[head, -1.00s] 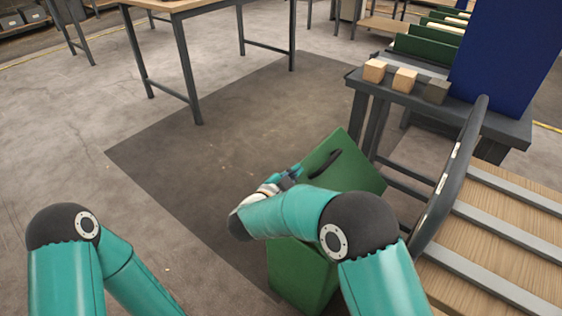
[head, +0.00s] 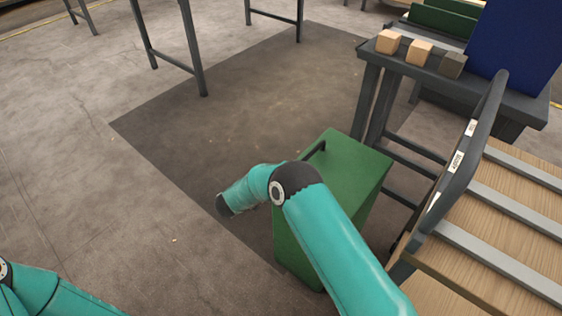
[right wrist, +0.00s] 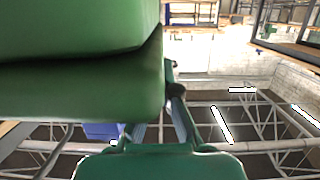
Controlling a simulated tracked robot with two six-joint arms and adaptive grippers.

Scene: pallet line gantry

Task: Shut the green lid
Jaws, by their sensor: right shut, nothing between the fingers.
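The green lid (head: 345,170) lies roughly level over the green bin (head: 288,245), with its dark handle (head: 315,150) at the left edge. In the right wrist view, which looks upside down, the lid (right wrist: 80,90) and the bin body (right wrist: 75,25) are parted by a thin dark seam. I cannot tell whether the lid is fully seated. My right gripper (right wrist: 174,80) is shut and empty, close beside the lid's edge; contact is unclear. In the head view my right arm hides that gripper and part of the bin. My left gripper is out of view.
A dark bench (head: 440,82) with several small blocks stands behind right, beside a blue panel (head: 515,40). A slatted wooden bed (head: 500,225) with a dark rail (head: 465,150) is close right of the bin. The floor on the left is clear.

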